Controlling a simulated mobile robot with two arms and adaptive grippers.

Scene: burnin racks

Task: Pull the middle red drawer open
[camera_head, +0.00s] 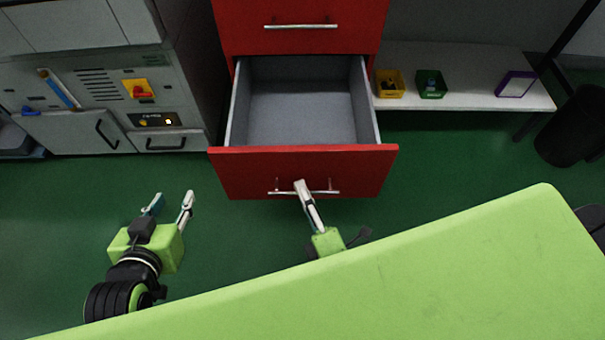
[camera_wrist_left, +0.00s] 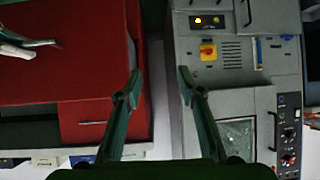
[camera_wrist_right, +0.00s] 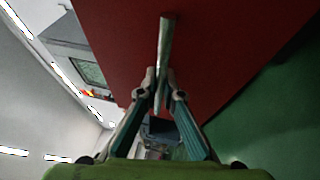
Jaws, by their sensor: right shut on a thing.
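The middle red drawer (camera_head: 240,172) stands pulled out of the red cabinet in the head view, with its empty grey inside showing. Its silver bar handle (camera_head: 325,192) runs across the front. My right gripper (camera_head: 300,184) is at the middle of this handle. In the right wrist view the fingers (camera_wrist_right: 160,80) are shut on the handle (camera_wrist_right: 164,45), with the red drawer front (camera_wrist_right: 215,50) beyond. My left gripper (camera_head: 174,198) is open and empty, left of the drawer and apart from it. Its spread fingers also show in the left wrist view (camera_wrist_left: 160,80).
Another red drawer (camera_head: 350,25) above is closed. A grey machine (camera_head: 90,85) stands to the left. A white shelf (camera_head: 465,95) at the right holds a yellow bin (camera_head: 390,84) and a green bin (camera_head: 431,84). A black bin (camera_head: 572,130) stands far right.

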